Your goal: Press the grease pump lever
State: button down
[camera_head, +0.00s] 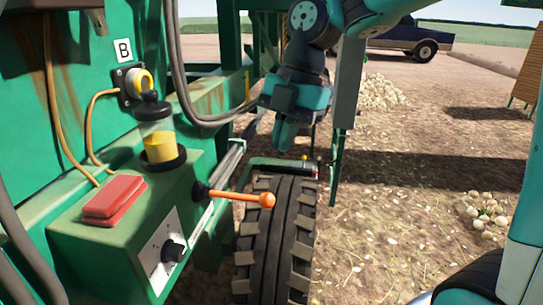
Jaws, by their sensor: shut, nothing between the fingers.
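The grease pump lever (238,196) is an orange rod with a ball end. It sticks out to the right, nearly level, from the side of a green box on the machine. A clear grease reservoir (160,142) with yellow grease and a dark cap stands on the box behind the lever. My gripper (284,136) hangs above and beyond the lever, slightly to its right, pointing down. It looks shut and empty, and it appears apart from the lever.
A red button (114,199) and a dark rotary knob (173,250) are on the green box. A tyre (277,240) stands below the lever. Hoses run along the green machine at left. Onion piles (380,92) lie on open ground at right.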

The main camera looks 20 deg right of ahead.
jog(key=w+d+r+n, duration=0.1)
jog(key=n, duration=0.1)
jog(key=w+d+r+n+p, duration=0.1)
jog(key=w+r+n, duration=0.1)
jog(key=shift+d, duration=0.4)
jog(key=shift+f, duration=0.1)
jog(key=p+x, duration=0.3)
jog(key=x, duration=1.1)
jog(key=shift+d, duration=0.15)
